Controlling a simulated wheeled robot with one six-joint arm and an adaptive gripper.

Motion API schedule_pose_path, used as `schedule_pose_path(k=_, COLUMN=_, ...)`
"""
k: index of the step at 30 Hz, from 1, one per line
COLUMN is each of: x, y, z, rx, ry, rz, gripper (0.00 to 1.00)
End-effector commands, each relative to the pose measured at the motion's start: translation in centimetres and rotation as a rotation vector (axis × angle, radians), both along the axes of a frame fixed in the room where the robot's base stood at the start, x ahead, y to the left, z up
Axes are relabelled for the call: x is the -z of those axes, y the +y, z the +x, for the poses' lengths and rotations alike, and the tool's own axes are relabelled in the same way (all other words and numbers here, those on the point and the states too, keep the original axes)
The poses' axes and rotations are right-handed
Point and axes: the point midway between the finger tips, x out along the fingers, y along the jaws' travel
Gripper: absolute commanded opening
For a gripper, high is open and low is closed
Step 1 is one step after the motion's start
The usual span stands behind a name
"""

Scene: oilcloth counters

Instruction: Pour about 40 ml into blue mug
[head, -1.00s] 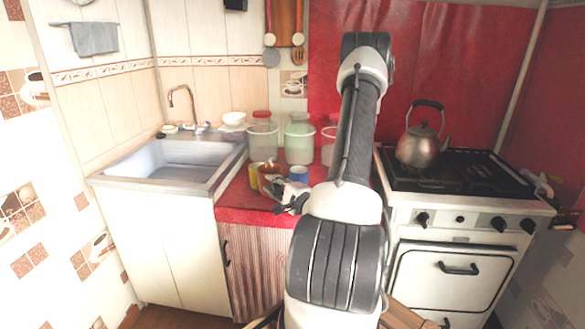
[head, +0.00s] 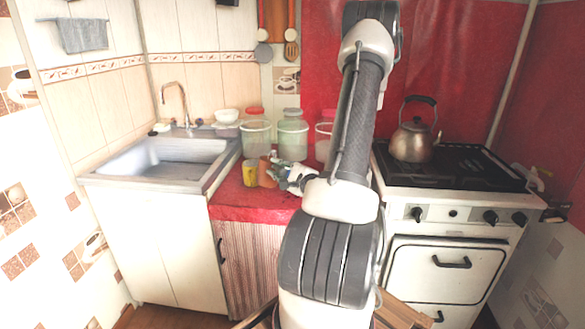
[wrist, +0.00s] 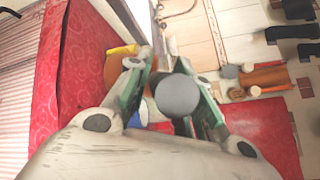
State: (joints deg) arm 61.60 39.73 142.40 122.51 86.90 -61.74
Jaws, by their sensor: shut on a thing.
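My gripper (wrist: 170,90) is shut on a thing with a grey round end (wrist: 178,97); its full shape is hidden. In the head view my gripper (head: 290,175) is over the red counter, right of an orange-brown vessel (head: 267,173). The vessel also shows left of the fingers in the wrist view (wrist: 117,70). A yellow mug (head: 250,174) stands left of it, partly seen in the wrist view (wrist: 122,50). A strip of the blue mug (wrist: 136,120) shows behind the fingers; in the head view it is hidden behind my arm. I cannot see any liquid.
Clear jars (head: 292,140) stand at the back of the red counter (head: 240,205). The sink (head: 165,165) is to the left. The stove with a kettle (head: 413,143) is to the right. Utensils hang on the back wall.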

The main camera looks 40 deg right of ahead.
Motion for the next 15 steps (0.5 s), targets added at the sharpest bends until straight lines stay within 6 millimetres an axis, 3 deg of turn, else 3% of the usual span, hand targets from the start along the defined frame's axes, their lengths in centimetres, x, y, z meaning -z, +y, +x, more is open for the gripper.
schedule_pose_path(k=15, x=-3.0, y=-4.8, z=0.0, rx=0.0, ry=-0.001, rz=0.299, gripper=0.0)
